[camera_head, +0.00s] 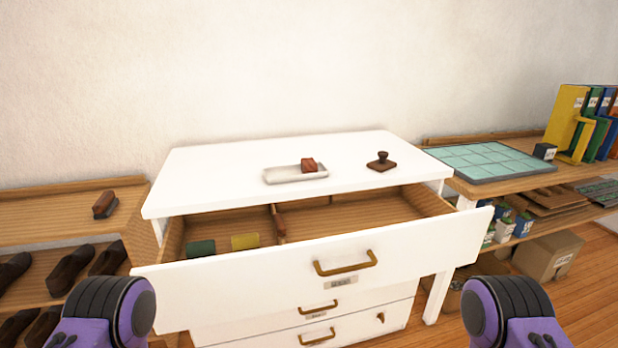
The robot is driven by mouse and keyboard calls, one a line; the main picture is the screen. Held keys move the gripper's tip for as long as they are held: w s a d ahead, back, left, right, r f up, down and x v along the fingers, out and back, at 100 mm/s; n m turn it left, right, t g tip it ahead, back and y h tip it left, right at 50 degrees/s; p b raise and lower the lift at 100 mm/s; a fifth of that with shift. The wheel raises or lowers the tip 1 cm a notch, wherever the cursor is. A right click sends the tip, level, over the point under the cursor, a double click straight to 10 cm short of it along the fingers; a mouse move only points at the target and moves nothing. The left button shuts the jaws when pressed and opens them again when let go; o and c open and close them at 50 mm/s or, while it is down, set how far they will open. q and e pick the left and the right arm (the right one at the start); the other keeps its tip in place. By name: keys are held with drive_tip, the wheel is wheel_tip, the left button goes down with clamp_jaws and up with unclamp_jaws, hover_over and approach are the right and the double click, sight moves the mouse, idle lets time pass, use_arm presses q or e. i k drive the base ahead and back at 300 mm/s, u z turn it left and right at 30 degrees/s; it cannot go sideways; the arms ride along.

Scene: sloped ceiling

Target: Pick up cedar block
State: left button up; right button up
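A small reddish-brown block (309,165), which looks like the cedar block, sits at the right end of a shallow pale tray (283,176). The tray lies on the white top of a chest of drawers (220,170). Purple and black parts of my two arms show at the bottom left and bottom right corners. Neither gripper can be seen, and nothing is seen touching the block.
The top drawer (420,257) is open, with a green block (201,248) and a yellow block (245,241) inside. A brown knobbed piece (381,162) stands right of the tray. Shelves flank the chest; a brush (104,205) lies on the left one.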

sight(308, 165)
drive_tip(key=z, duration=1.95)
drive_tip(key=i, duration=1.15)
drive_tip(key=u, duration=0.95)
